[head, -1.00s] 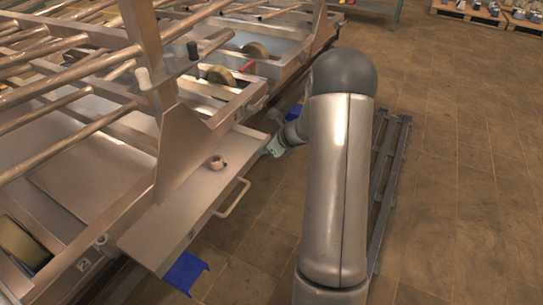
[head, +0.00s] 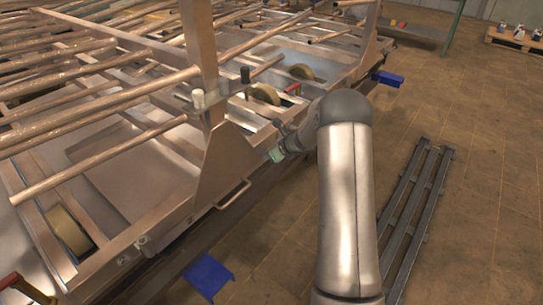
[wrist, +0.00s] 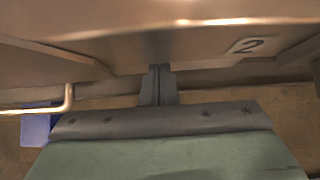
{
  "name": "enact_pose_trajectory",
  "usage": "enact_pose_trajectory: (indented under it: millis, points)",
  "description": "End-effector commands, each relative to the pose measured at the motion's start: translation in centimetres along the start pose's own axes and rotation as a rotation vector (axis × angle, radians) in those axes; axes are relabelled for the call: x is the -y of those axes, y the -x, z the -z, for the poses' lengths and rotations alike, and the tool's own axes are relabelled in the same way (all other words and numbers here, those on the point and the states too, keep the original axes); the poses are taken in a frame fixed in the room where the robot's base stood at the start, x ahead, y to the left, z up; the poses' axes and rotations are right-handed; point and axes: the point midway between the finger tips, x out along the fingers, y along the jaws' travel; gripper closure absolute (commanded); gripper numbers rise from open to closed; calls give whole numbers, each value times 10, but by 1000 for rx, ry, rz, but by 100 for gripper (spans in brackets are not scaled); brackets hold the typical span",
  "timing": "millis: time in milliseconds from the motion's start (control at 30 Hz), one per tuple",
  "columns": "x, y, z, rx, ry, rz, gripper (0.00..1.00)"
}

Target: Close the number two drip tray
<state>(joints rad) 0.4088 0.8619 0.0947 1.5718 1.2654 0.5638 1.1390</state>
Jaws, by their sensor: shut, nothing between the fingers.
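The number two drip tray is low in the metal frame, and its bar handle (head: 235,193) sticks out beside the upright plate in the head view. The handle (wrist: 68,100) also shows at the left in the wrist view. A plate marked "2" (wrist: 246,45) is at the upper right there. My gripper (wrist: 158,72) is shut and empty, its fingertips close against the metal front edge to the right of the handle. I cannot tell whether they touch. In the head view my gripper (head: 274,154) is right of the upright plate. Much of the tray is hidden by the frame.
Copper-coloured rails (head: 90,80) cross above the frame. A blue bracket (head: 208,276) lies low at the front, and another blue piece (head: 388,79) is at the far end. A dark slatted rack (head: 415,205) lies on the floor at right, with open floor beyond it.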

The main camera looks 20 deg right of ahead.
Motion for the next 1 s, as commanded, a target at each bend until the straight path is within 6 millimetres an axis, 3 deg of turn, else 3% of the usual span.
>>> enact_pose_trajectory:
  millis: [267,467,600,800,1000]
  points:
    - [0,0,-1,2,1,2,100]
    - [-1,10,12,2,2,0,100]
    - [-3,32,27,2,5,-3,100]
    - [-4,82,23,1,7,-3,100]
    - [-3,114,24,1,7,-5,100]
